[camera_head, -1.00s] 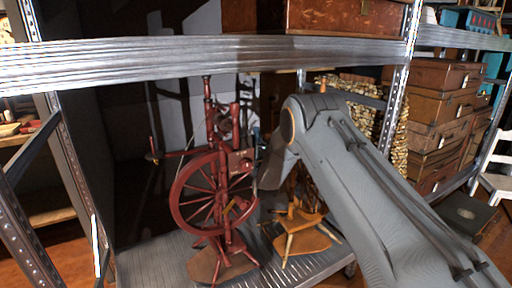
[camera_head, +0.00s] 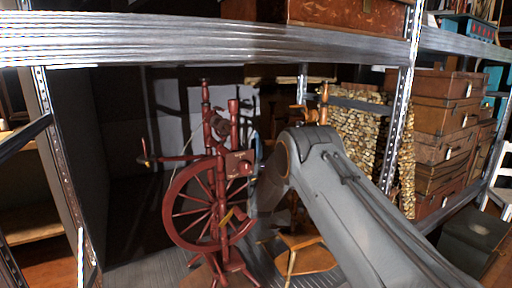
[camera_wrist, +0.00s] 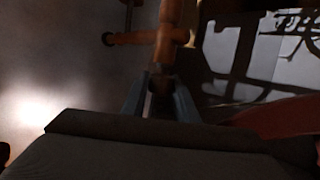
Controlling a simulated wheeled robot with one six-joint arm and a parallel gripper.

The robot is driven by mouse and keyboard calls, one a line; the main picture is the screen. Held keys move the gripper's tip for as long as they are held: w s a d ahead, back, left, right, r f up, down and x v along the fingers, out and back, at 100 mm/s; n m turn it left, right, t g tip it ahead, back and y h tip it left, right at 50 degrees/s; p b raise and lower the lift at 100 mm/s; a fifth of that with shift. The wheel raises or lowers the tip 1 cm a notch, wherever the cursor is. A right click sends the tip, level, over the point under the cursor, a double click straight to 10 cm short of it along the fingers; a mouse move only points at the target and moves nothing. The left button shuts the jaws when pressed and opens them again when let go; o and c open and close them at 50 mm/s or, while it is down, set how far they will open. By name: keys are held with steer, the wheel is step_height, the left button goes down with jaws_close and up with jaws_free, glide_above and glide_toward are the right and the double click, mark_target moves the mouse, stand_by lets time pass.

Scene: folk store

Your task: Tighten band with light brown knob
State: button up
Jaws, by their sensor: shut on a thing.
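A light brown spinning wheel stands on the metal shelf, mostly hidden behind my arm. Its upper posts (camera_head: 322,110) show above my arm and its base (camera_head: 308,258) below it. In the wrist view, a light brown turned wooden part (camera_wrist: 170,30) with a crosspiece runs down to my gripper (camera_wrist: 158,84). My gripper's two fingers are shut on the shaded lower end of this part, which looks like the light brown knob. The head view does not show the fingertips.
A red spinning wheel (camera_head: 218,200) stands just left of my arm on the same shelf. A thick metal shelf beam (camera_head: 200,42) crosses above, and a metal upright (camera_head: 400,110) stands to the right. Stacked brown suitcases (camera_head: 445,120) stand farther right.

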steer(key=shift+f, duration=0.1)
steer(key=o, duration=1.1)
steer(key=shift+c, duration=0.2)
steer(key=a+v, duration=0.1)
steer(key=v, duration=0.6)
steer(key=shift+s+d+f, duration=0.25)
steer(key=shift+s+d, duration=0.05)
steer(key=shift+d, duration=0.25)
